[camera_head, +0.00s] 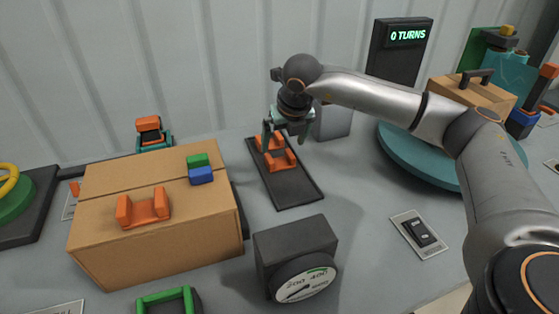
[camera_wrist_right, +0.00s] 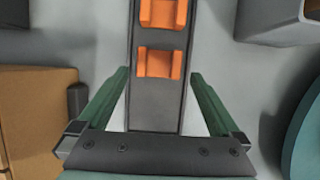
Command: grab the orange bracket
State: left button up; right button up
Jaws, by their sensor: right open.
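Two orange brackets lie in a row on a dark flat strip (camera_head: 292,190); the nearer bracket (camera_head: 281,161) and the farther one (camera_head: 268,141) are partly beside my right gripper in the head view. The right wrist view also shows the nearer bracket (camera_wrist_right: 160,63) and the farther one (camera_wrist_right: 162,14). Another orange bracket (camera_head: 143,208) sits on top of a cardboard box at the left. My right gripper (camera_head: 285,137) is open above the strip. In the wrist view its green fingers (camera_wrist_right: 160,75) stand on either side of the strip, apart from the brackets. My left gripper is not in view.
The cardboard box (camera_head: 110,235) also carries a green block (camera_head: 197,160) and a blue block (camera_head: 201,175). A dark gauge box (camera_head: 290,240) stands in front of the strip. A teal turntable (camera_head: 405,160) and a switch plate (camera_head: 419,233) are at the right.

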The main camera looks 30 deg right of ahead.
aim_at(279, 160)
jog(key=shift+x, duration=2.75)
jog(key=c, duration=1.1)
